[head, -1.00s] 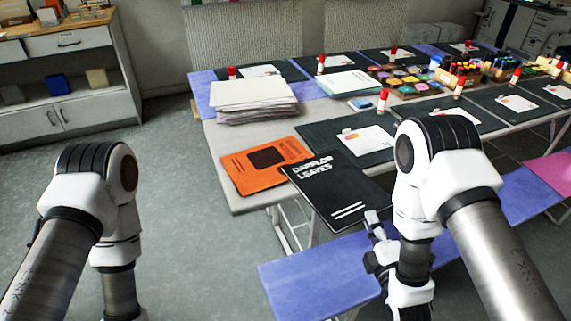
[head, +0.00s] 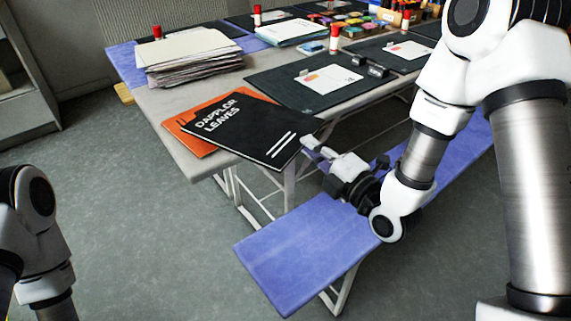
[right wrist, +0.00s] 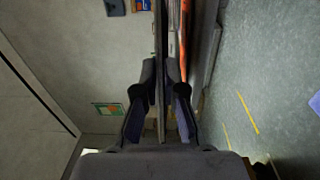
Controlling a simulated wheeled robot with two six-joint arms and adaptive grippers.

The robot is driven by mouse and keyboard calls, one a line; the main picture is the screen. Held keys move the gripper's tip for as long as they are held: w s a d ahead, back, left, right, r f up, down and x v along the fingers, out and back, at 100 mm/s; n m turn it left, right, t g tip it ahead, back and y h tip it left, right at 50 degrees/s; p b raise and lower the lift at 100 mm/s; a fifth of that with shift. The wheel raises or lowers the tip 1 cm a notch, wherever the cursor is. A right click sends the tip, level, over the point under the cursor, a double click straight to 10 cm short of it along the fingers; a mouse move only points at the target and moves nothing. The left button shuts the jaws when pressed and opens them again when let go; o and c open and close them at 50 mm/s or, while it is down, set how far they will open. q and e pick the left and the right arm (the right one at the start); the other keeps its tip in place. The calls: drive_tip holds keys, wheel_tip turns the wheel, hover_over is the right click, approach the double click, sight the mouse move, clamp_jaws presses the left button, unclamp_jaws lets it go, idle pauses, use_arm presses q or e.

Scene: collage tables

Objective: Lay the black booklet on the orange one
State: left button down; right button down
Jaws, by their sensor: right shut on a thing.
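The black booklet (head: 255,132), with white lettering "DAPPLOR LEAVES", is over the orange booklet (head: 182,122) near the table's front left corner. It covers most of the orange one, whose left edge and corners still show. My right gripper (head: 313,149) is shut on the black booklet's right end, which juts past the table edge. In the right wrist view the black booklet (right wrist: 161,70) is edge-on between the fingers. The orange booklet (right wrist: 184,40) is a thin strip beside it, with a gap between them. My left gripper is out of view; only its arm shows.
A paper stack (head: 190,57) stands behind the booklets on the grey table (head: 152,103). A dark mat (head: 300,84) with a white card lies to their right. Glue sticks and paints are farther back. A blue bench (head: 300,262) is in front, below the table.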

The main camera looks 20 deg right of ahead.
sight(286, 130)
drive_tip(key=shift+b+x, duration=1)
drive_tip(key=shift+b, duration=0.1)
drive_tip(key=x, duration=0.3)
drive_tip(key=f+x, duration=0.1)
drive_tip(key=x, duration=0.1)
drive_tip(key=shift+w+a, duration=0.2)
drive_tip(key=shift+a, duration=0.05)
drive_tip(key=shift+w+a+f, duration=0.1)
drive_tip(key=shift+w, duration=0.25)
use_arm(q)
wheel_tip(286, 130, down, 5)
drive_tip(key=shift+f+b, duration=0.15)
drive_tip(key=shift+b, duration=0.55)
use_arm(e)
wheel_tip(286, 130, down, 3)
drive_tip(key=shift+f, duration=0.15)
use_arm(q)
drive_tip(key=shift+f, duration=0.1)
use_arm(e)
drive_tip(key=shift+f, duration=0.1)
